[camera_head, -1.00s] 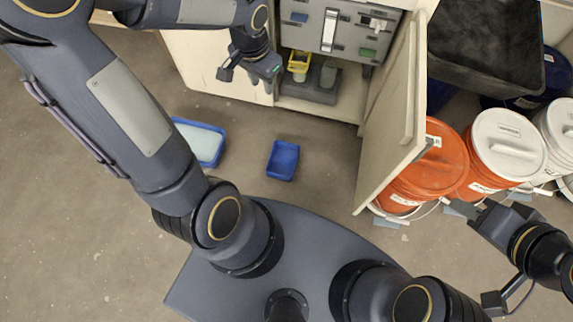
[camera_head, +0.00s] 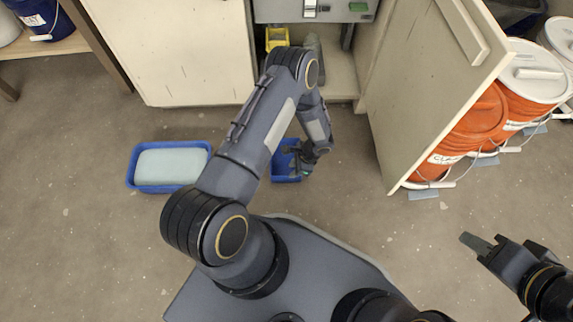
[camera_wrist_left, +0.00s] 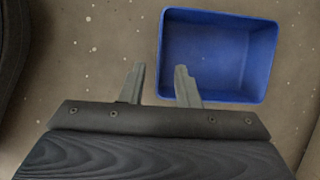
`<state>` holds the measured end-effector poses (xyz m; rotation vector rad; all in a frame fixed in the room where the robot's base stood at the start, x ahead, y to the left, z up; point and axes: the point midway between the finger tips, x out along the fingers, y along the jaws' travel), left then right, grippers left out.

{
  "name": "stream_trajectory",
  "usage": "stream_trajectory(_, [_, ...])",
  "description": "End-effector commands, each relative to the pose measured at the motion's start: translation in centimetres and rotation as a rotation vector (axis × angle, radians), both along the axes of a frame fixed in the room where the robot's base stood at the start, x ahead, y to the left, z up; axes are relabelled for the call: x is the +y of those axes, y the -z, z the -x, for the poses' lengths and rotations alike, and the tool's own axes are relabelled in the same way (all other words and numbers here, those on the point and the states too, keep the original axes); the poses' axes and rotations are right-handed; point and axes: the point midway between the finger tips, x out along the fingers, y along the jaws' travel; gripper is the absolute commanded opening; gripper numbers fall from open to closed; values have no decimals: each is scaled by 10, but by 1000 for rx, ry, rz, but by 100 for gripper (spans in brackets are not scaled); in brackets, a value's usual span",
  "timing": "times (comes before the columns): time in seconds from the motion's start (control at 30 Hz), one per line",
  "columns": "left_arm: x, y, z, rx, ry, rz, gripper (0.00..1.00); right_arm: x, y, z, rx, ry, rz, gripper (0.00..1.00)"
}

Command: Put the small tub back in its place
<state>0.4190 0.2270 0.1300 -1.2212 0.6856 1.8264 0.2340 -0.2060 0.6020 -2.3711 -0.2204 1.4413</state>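The small blue tub (camera_head: 283,172) stands on the floor in front of the open cabinet, empty in the left wrist view (camera_wrist_left: 218,55). My left gripper (camera_head: 298,168) is over the tub in the head view and hides part of it. Contact cannot be told. My right gripper (camera_head: 478,244) is at the lower right over bare floor, and its finger gap is unclear.
A larger blue tray (camera_head: 131,176) with a pale block (camera_head: 172,166) lies left of the tub. The cabinet holds a yellow container (camera_head: 277,37) and a grey one (camera_head: 313,45). Its open door (camera_head: 425,100) stands at right, beside orange buckets (camera_head: 465,135). Floor between tub and door is clear.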

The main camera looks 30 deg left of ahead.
Motion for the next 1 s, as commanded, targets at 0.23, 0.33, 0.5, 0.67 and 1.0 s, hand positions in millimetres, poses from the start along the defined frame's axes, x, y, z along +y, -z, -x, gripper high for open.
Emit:
stream_trajectory(0.23, [8,24,6,1,-3,1,29,0,14,0,0,0,0,33])
stream_trajectory(0.33, [13,38,9,1,-4,1,29,0,24,0,0,0,0,33])
stream_trajectory(0.5, [21,60,15,3,-4,0,29,0,37,0,0,0,0,33])
stream_trajectory(0.67, [23,62,15,0,-2,0,29,0,37,0,0,0,0,33])
stream_trajectory(1.0, [23,63,15,1,-3,1,29,0,36,0,0,0,0,33])
